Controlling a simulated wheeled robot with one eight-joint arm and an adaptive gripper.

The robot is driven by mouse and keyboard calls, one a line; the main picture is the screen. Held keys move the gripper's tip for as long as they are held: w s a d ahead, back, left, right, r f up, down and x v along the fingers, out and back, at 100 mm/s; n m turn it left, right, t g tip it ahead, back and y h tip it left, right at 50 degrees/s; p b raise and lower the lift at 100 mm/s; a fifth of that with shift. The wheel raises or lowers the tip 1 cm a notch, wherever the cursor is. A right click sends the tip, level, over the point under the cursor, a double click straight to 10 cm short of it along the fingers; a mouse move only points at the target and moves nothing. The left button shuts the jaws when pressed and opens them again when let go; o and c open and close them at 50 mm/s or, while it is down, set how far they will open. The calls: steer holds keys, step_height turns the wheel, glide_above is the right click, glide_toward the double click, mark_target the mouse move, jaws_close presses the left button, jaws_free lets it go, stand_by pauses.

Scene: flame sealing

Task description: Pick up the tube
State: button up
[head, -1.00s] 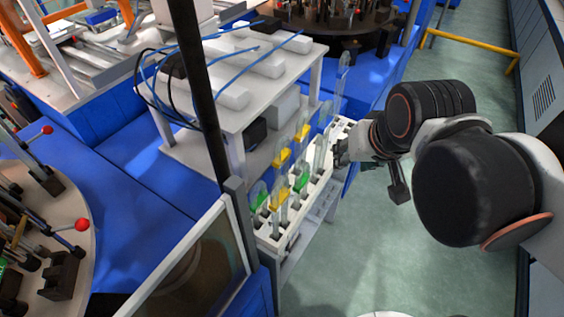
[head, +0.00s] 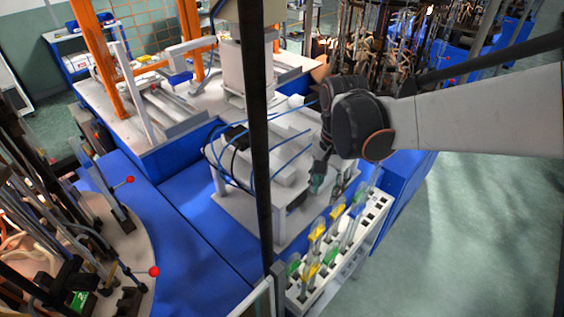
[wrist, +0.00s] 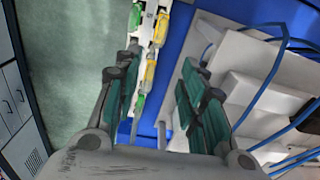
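Several clear tubes, some with yellow or green bands, stand in a white rack (head: 367,225); they include a yellow-banded tube (head: 319,231) and a green-banded tube (head: 293,265). My gripper (head: 328,181) is above and beyond the rack's far end, beside the white machine. In the wrist view my gripper (wrist: 160,60) has its two teal-padded fingers well apart. The yellow-banded tubes (wrist: 150,72) and green-banded tubes (wrist: 139,104) show in the gap between the fingers, farther off. No tube is clearly held. Which tube the task means cannot be told.
A white machine frame (head: 258,215) with blue cables stands left of the rack on a blue bench (head: 170,225). A dark vertical post (head: 259,130) crosses the view. A round station with red-knobbed levers (head: 154,271) is at left. Green floor (head: 460,240) is clear at right.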

steer(key=a, duration=0.1)
steer(key=b, duration=0.1)
glide_above(319, 220)
step_height(319, 220, down, 8)
steer(key=shift+f+b, duration=0.55)
steer(key=shift+f, duration=2.45)
jaws_close()
